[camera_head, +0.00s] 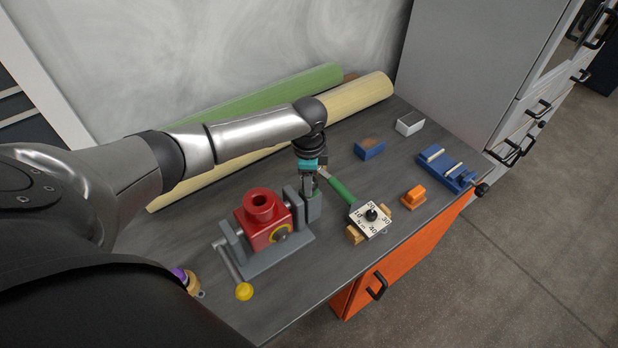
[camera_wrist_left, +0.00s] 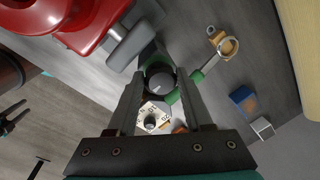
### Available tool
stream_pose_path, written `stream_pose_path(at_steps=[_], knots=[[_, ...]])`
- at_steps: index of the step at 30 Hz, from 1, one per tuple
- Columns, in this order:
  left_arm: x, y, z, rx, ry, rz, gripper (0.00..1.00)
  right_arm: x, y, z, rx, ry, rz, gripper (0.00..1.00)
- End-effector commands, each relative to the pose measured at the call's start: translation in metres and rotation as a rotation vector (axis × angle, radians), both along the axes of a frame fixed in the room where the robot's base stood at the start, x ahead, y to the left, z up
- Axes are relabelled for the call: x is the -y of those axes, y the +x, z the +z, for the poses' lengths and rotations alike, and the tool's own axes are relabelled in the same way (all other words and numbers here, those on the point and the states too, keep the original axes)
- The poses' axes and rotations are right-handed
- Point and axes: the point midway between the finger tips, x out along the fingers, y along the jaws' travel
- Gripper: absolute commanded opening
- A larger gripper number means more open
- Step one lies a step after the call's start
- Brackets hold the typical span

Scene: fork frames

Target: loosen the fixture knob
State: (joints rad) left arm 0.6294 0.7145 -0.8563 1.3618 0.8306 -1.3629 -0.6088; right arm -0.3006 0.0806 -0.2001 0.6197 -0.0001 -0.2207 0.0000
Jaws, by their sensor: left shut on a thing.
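The vise holds a red block (camera_head: 263,222) with a round hollow top.
Close to the right lie a numbered white dial plate (camera_head: 371,220) with a black knob and a green-handled tool (camera_head: 341,190). Orange (camera_head: 413,196) and blue (camera_head: 370,149) blocks lie farther right. Long green (camera_head: 260,98) and cream (camera_head: 362,94) rolls lie along the wall.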

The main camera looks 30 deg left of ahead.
Motion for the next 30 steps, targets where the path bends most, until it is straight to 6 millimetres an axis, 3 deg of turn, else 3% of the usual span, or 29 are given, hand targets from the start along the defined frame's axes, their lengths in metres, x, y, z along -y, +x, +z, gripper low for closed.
stream_pose_path(at_steps=[4, 16, 30], knots=[[0.000, 0.000, 0.000, -0.001, 0.000, 0.000, 0.00, 0.000, 0.000, 0.000, -0.001, 0.000, 0.000, 0.50], [0.001, -0.001, 0.002, -0.004, -0.001, 0.064, 0.00, 0.000, 0.000, 0.011, -0.001, 0.000, 0.000, 0.50], [0.003, -0.001, 0.003, -0.005, -0.003, 0.444, 0.00, 0.000, 0.000, 0.056, 0.001, 0.000, 0.000, 0.50]])
